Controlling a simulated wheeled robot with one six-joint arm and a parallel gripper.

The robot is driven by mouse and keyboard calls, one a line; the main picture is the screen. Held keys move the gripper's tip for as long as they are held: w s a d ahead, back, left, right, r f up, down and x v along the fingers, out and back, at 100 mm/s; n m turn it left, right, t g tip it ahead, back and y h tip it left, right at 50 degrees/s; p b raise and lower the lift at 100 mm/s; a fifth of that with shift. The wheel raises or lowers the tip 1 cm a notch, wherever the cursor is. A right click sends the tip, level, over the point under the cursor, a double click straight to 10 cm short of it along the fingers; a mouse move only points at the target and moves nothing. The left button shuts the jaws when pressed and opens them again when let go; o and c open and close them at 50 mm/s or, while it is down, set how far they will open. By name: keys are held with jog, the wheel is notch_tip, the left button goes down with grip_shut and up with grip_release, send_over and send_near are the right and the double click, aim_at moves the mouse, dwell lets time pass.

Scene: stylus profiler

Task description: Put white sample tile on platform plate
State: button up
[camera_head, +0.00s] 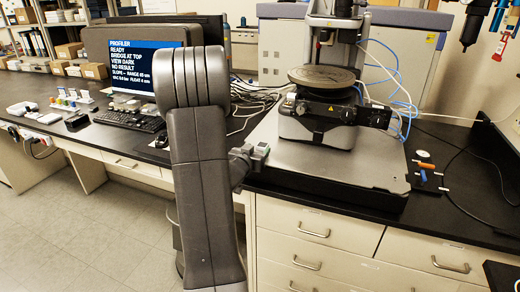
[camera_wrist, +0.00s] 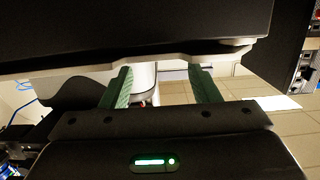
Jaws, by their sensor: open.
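The platform plate (camera_head: 322,76) is a round dark disc on the profiler stage, under the profiler's column; no tile is visible on it. I cannot pick out the white sample tile for sure. Small white pieces (camera_head: 50,118) lie at the far left of the bench, too small to tell apart. My gripper (camera_wrist: 160,88) is open in the wrist view, its two green-padded fingers apart with nothing between them. A dark overhanging surface fills the top of that view. In the head view my arm hides most of the gripper, left of the profiler.
The profiler's broad grey base (camera_head: 325,160) stands on the black bench, with cables behind. A monitor (camera_head: 130,65) and keyboard (camera_head: 130,121) stand left. Floor is free at left.

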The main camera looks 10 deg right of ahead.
aim_at(261, 147)
jog(key=v, duration=0.8)
jog(key=shift+b, duration=0.35)
jog(key=shift+w+f, duration=0.1)
jog(key=shift+w, duration=0.05)
jog(key=x, duration=0.4)
jog(key=p+x, duration=0.1)
jog(key=x, duration=0.3)
jog(key=r+p+x, duration=0.1)
jog(key=x, duration=0.3)
jog(key=shift+d, duration=0.1)
jog(key=shift+r, duration=0.6)
